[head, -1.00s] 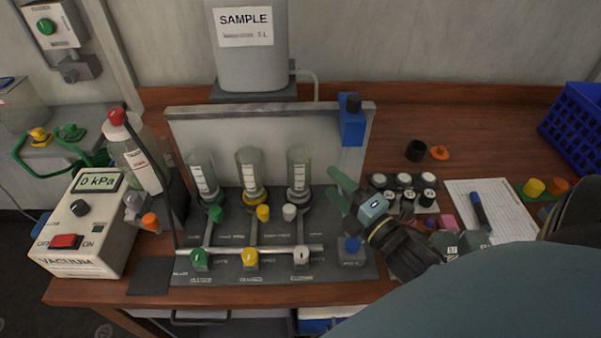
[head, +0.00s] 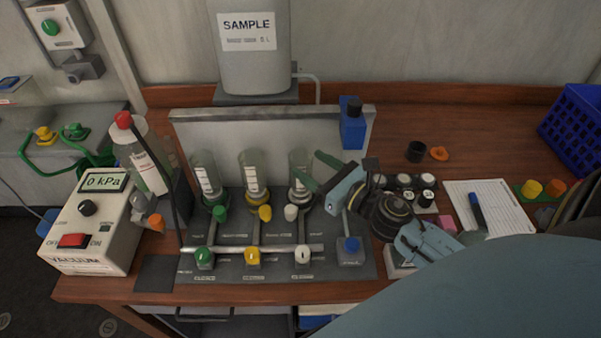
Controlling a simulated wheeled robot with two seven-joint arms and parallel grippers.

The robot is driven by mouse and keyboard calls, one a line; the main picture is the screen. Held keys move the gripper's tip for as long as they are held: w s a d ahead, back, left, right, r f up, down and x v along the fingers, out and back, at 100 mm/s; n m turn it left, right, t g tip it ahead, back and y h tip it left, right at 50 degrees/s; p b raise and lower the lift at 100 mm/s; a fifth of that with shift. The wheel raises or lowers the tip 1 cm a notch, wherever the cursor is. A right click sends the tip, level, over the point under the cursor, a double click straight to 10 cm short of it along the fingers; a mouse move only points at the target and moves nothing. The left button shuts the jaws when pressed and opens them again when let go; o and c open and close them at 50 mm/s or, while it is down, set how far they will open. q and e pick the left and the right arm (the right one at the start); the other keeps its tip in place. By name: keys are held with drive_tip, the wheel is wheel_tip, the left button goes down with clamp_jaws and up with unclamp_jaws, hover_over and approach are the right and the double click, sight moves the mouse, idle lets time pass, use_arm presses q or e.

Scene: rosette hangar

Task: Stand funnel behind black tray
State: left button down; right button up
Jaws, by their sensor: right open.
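Three clear graduated funnels stand in a row on the dark manifold board: a left one (head: 205,176) over a green valve, a middle one (head: 252,176) over a yellow valve and a right one (head: 299,166) over a white valve. My right gripper (head: 315,172) is open, its green fingers beside the right funnel and partly over it; I cannot tell whether they touch. A dark tray of small white- and black-topped jars (head: 427,181) is right of the gripper, partly hidden by my right wrist. My left gripper is not in view.
A blue bottle (head: 352,128) stands at the panel's right end. A black cup (head: 416,151) and an orange ring (head: 438,153) lie behind the jars. A blue crate (head: 575,130) is far right. Bare wood (head: 480,125) lies behind the white sheet.

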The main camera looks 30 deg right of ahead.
sight(292, 152)
drive_tip(key=shift+p+x, duration=0.7)
drive_tip(key=shift+x, duration=2.35)
drive_tip(key=shift+c, duration=0.4)
drive_tip(key=c, duration=0.9)
